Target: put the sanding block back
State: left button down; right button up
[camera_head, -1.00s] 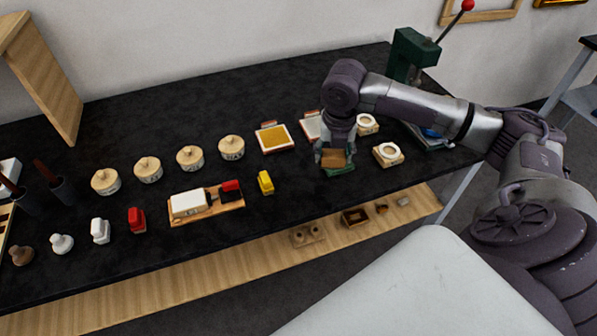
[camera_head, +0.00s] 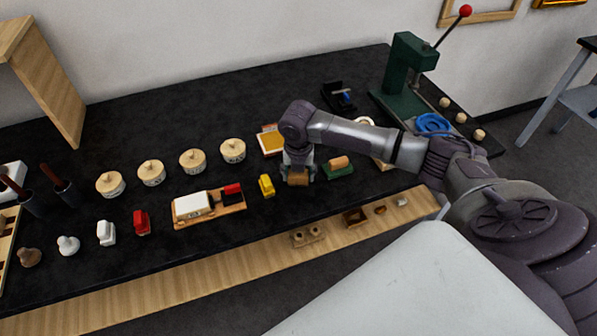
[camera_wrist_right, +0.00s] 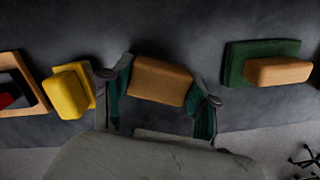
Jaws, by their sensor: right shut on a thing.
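A tan-brown block (camera_head: 298,179), which looks like the sanding block, is between the fingers of my right gripper (camera_head: 298,172). In the right wrist view the block (camera_wrist_right: 161,80) sits between the two fingers of the gripper (camera_wrist_right: 158,97), with dark green inner pads at its sides. I cannot tell whether it touches the table. A green base (camera_head: 345,173) with a lighter tan rounded piece (camera_head: 339,162) on it stands just right of the gripper. My left gripper is not in view.
A small yellow block (camera_head: 266,185) stands close left of the gripper. Left of it is a wooden tray (camera_head: 181,219) with a white and a red-black piece. A pan with an amber surface (camera_head: 271,143) lies behind. The table's front edge is close in front.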

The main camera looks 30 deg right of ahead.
aim_at(298, 177)
jog(key=o, duration=1.1)
jog(key=shift+f, duration=0.1)
notch_tip(298, 177, up, 12)
jog(key=s+b, duration=0.1)
jog(key=shift+a, duration=0.4)
jog(key=shift+s+a, duration=0.1)
